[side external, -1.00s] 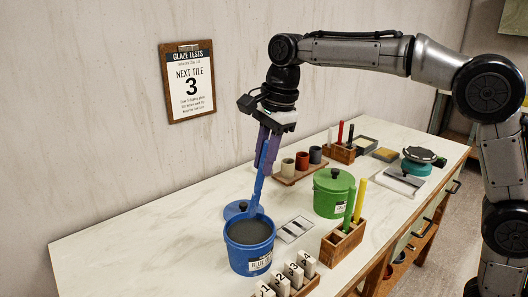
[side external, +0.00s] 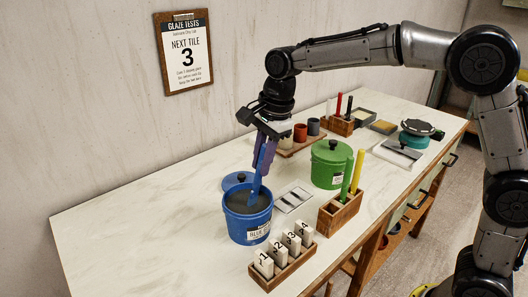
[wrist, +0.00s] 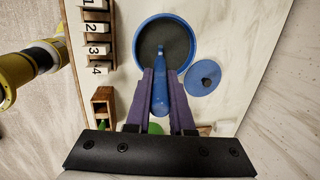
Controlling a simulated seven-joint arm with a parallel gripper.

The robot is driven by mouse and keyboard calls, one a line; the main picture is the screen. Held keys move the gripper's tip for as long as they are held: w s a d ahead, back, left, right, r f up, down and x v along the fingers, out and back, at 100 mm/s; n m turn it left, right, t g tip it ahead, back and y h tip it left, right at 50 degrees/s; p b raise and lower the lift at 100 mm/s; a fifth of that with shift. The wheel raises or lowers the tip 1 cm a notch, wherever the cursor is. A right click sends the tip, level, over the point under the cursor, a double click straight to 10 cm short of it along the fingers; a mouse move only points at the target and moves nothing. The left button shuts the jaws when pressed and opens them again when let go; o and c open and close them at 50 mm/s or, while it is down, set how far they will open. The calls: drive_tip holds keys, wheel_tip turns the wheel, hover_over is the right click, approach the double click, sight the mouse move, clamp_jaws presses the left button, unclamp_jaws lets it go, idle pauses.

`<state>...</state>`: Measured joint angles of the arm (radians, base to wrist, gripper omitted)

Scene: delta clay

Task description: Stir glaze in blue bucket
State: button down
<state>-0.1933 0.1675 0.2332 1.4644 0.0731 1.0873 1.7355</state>
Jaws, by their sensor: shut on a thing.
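The blue bucket (side external: 246,224) stands on the table with dark grey glaze inside. In the wrist view the bucket (wrist: 138,47) is at top centre, with the glaze (wrist: 178,35) showing. My gripper (side external: 264,160) is above the bucket, its purple fingers shut on a blue stirring stick (side external: 256,187). The stick also shows between the fingers in the wrist view (wrist: 160,98). It slants a little and its lower end is in the bucket; the tip is hidden in the glaze. The blue lid (side external: 236,180) lies on the table behind the bucket.
A rack of numbered tiles (side external: 283,273) stands in front right of the bucket. A green bucket (side external: 330,165) with its lid on and a wooden holder (side external: 341,213) with green and yellow sticks stand to the right. The table's left side is clear.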

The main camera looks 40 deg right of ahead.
drive_tip(key=shift+x, duration=2)
drive_tip(key=shift+a, duration=0.1)
